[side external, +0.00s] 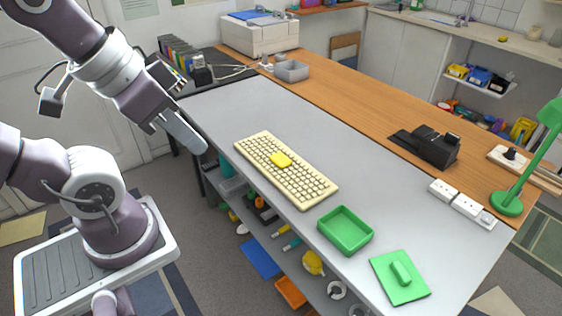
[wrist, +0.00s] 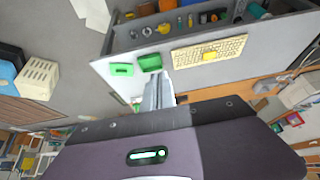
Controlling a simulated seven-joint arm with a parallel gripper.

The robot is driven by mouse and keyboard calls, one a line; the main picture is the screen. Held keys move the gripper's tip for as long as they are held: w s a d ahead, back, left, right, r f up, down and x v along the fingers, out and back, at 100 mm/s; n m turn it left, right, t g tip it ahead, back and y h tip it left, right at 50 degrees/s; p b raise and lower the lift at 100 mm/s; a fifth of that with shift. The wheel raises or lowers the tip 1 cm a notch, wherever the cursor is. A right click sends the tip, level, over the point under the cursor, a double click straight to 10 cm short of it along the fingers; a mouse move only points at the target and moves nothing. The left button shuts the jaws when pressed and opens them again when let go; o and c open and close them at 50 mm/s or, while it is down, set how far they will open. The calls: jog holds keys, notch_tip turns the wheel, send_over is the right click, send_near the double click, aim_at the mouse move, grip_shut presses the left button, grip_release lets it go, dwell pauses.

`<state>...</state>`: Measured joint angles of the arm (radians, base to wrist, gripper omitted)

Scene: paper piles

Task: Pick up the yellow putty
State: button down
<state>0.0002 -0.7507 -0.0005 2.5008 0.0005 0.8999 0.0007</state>
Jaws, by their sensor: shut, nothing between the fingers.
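The yellow putty (side external: 280,160) is a small yellow lump lying on the cream keyboard (side external: 304,185), a little left of its middle in the side external view. In the wrist view the putty (wrist: 209,56) also lies on the keyboard (wrist: 232,45). My gripper (side external: 203,148) is shut and empty. It is in the air by the left edge of the grey table, above and to the left of the keyboard, apart from the putty. In the wrist view its fingers (wrist: 158,80) are together.
A green tray (side external: 345,230) stands near the keyboard's right end. A green sheet (side external: 410,292) with a green block (side external: 401,273) lies further right. A black device (side external: 432,148), power sockets (side external: 466,206) and a green lamp (side external: 507,204) stand beyond. The grey tabletop (side external: 340,155) behind the keyboard is clear.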

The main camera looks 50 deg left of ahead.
jog(key=c, duration=0.6)
grip_release()
jog(key=shift+c, duration=0.2)
jog(key=shift+w+r, duration=0.1)
